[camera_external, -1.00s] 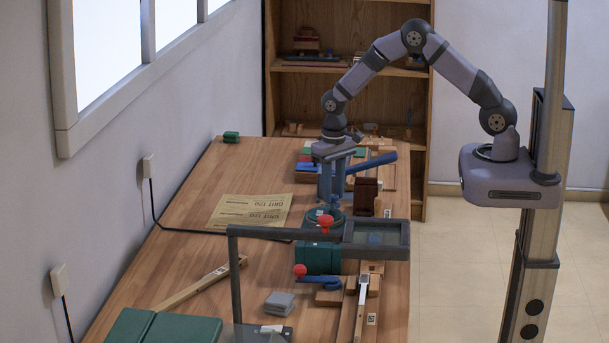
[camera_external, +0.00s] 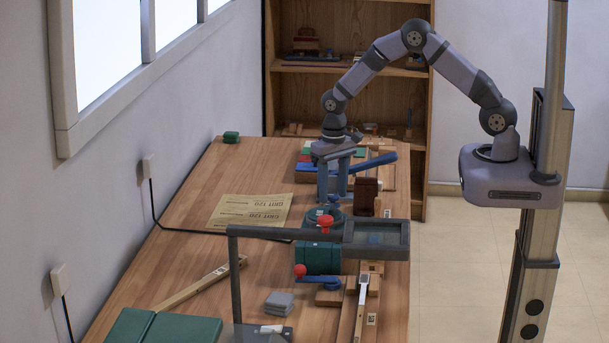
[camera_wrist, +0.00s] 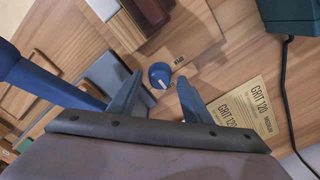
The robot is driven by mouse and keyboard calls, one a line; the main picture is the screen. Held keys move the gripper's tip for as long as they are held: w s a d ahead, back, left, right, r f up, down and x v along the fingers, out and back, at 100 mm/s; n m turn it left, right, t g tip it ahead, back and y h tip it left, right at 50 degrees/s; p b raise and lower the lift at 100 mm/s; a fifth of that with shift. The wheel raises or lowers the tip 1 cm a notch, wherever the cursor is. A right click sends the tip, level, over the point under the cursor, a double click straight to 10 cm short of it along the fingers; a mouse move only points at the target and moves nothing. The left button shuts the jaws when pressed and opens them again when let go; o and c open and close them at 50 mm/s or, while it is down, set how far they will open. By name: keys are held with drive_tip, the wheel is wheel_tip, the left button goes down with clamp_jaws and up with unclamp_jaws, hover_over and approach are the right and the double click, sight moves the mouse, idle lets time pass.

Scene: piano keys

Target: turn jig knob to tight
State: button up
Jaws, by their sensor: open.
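The jig knob (camera_wrist: 159,75) is a small round blue knob with a white mark. In the wrist view it sits on a wooden board, between and just beyond my fingertips. A small dark printed label, too small to read surely, lies beside it. My gripper (camera_wrist: 157,90) is open, one blue-grey finger on each side of the knob, with nothing held. In the external view my gripper (camera_external: 332,196) points down over the far right part of the bench; I cannot clearly make out the knob there.
A thick blue bar (camera_external: 372,163) lies close behind my gripper. A dark red-brown block (camera_external: 366,192) stands to its right. A green machine with red knobs (camera_external: 320,258) and a grey-framed tray (camera_external: 376,236) are nearer.

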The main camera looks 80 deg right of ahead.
sight(333, 195)
wheel_tip(333, 195, up, 7)
drive_tip(key=shift+b, duration=0.9)
drive_tip(key=shift+r, duration=0.2)
drive_tip(key=shift+s+a+r, duration=0.1)
drive_tip(key=shift+r, duration=0.1)
drive_tip(key=s+a+r+n+p, duration=0.4)
drive_tip(key=s+r+p, duration=0.3)
drive_tip(key=s, duration=0.4)
drive_tip(key=s+a+r+n+p, duration=0.5)
drive_tip(key=s+r+p, duration=0.2)
drive_tip(key=s+r, duration=0.2)
drive_tip(key=shift+s+a+p, duration=0.3)
drive_tip(key=shift+s+p, duration=0.1)
drive_tip(key=shift+s, duration=0.65)
